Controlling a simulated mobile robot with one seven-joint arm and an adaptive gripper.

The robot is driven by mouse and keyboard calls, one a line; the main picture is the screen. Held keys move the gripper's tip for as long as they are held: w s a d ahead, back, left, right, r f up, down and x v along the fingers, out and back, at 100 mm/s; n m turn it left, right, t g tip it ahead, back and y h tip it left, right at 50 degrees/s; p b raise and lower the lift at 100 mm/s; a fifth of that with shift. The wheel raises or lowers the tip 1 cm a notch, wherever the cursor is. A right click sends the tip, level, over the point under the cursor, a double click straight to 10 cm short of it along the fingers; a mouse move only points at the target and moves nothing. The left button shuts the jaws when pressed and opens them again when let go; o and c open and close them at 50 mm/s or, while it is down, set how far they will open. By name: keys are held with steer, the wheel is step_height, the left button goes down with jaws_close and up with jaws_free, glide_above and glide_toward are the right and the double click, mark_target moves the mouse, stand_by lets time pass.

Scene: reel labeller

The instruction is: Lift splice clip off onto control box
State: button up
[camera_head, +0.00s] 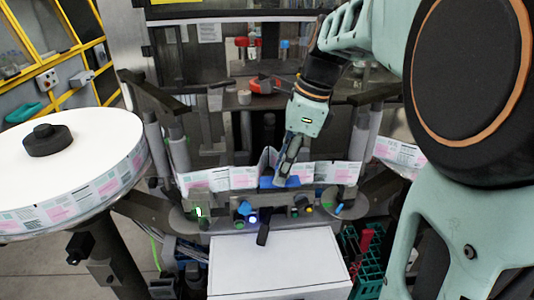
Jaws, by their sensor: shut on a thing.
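A blue splice clip (267,183) sits at the strip of printed labels (240,177) that runs across the machine. My gripper (283,177) reaches down from above and is shut on the clip. The fingers hide part of the clip, and I cannot tell whether it is still touching the label strip. The white box (275,262), which looks like the control box, stands just below and in front, with a flat, mostly bare top. A small black piece (263,234) rests over its back edge.
A row of coloured buttons and knobs (246,208) lies between strip and box. A large label reel (90,175) stands at left. Dark guide posts flank the gripper. A green crate (368,262) with a red item is right of the box.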

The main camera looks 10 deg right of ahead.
steer(key=shift+s+r, duration=0.2)
steer(key=shift+r, duration=3.4)
